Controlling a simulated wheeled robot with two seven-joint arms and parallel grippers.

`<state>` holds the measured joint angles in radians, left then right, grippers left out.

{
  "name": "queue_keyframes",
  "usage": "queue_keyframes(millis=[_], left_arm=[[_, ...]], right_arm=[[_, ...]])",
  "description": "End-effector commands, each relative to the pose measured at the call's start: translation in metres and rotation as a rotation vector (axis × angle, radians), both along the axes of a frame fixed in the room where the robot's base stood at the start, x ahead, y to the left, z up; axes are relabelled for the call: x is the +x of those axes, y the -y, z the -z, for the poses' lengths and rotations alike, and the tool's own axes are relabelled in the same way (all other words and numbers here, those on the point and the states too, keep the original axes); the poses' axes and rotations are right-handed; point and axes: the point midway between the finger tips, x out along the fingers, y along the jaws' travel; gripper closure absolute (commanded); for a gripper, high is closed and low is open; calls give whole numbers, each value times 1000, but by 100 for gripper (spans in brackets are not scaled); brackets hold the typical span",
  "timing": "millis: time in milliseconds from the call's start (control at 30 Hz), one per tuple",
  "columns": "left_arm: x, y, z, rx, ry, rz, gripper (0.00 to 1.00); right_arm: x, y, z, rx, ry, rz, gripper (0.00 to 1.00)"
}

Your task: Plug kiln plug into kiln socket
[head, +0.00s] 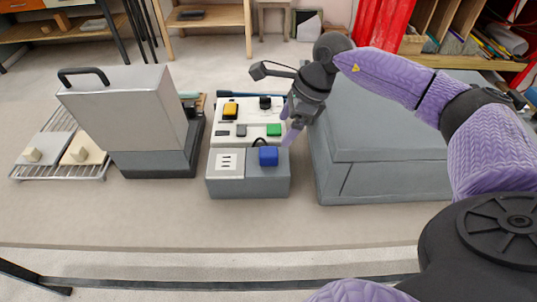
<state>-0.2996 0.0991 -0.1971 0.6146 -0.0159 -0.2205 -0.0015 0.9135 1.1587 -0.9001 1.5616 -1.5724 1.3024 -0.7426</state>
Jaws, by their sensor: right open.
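A blue block with a black cord loop behind it, which looks like the kiln plug (268,156), sits on the right part of a grey box on the table. A white plate with dark slots, which looks like the kiln socket (230,165), is on the left part of the same box. The blue block is beside the slots, not over them. My right gripper (291,135) is open, just above and right of the blue block, pointing down. I cannot tell whether a fingertip touches anything. My left gripper is not in view.
Behind the box is a white panel (222,142) with yellow, black, grey and green blocks. A grey case with a raised lid (130,105) and a wire rack (62,175) stand left. A large grey box (385,180) stands close on the right. The front table strip is clear.

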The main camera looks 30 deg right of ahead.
Motion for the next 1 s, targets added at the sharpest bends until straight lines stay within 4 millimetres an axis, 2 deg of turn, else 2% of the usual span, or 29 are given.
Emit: queue_keyframes(millis=[233, 500, 800, 1000], left_arm=[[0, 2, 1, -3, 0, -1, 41], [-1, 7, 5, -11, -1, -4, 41], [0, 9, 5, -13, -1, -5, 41], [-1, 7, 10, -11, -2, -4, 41]], right_arm=[[2, -4, 8, 6, 0, 0, 6], [10, -17, 43, 7, 0, 0, 6], [11, -18, 47, 7, 0, 0, 6], [18, -28, 79, 9, -1, -1, 6]])
